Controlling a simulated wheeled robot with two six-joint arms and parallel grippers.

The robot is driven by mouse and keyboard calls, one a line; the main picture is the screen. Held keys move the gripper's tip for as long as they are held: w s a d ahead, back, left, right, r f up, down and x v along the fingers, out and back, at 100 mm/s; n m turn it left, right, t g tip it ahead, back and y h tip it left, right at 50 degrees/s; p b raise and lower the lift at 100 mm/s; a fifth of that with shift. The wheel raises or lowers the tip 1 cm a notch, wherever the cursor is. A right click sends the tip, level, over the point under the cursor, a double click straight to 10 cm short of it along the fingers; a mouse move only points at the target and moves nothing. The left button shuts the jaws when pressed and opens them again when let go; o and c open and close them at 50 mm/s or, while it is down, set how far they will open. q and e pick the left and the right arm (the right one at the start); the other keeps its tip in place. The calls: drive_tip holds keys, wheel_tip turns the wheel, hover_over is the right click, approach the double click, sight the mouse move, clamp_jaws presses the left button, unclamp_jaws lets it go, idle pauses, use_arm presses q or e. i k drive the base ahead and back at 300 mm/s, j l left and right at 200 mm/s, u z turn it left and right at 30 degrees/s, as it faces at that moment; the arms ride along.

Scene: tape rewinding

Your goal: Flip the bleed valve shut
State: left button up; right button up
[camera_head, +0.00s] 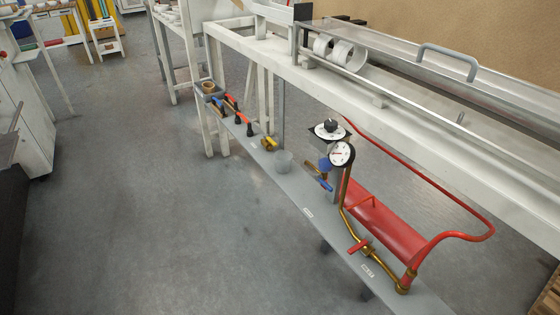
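A red-handled lever valve (358,246) sits on a brass pipe low on the right of the narrow grey shelf. Its lever appears to lie across the pipe. A blue-handled valve (325,184) on a brass fitting is further back, below and left of a round white pressure gauge (341,153). The small labels (307,212) on the shelf are too small to read, so I cannot tell which valve is the bleed valve. The brass pipe runs from the gauge down to a red cylinder (385,222). Neither of my grippers is in view.
A white frame with a long metal trough (400,95) overhangs the shelf (290,195). A red hose (430,177) curves on the right. A clear cup (284,161), a yellow item (269,143) and hand tools (232,108) lie further back. The floor at left is clear.

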sight(266, 135)
drive_tip(key=i+j, duration=0.35)
drive_tip(key=j, duration=0.15)
drive_tip(key=i+j, duration=0.75)
drive_tip(key=j, duration=0.2)
drive_tip(key=i+j+z, duration=0.15)
drive_tip(key=z, duration=1.65)
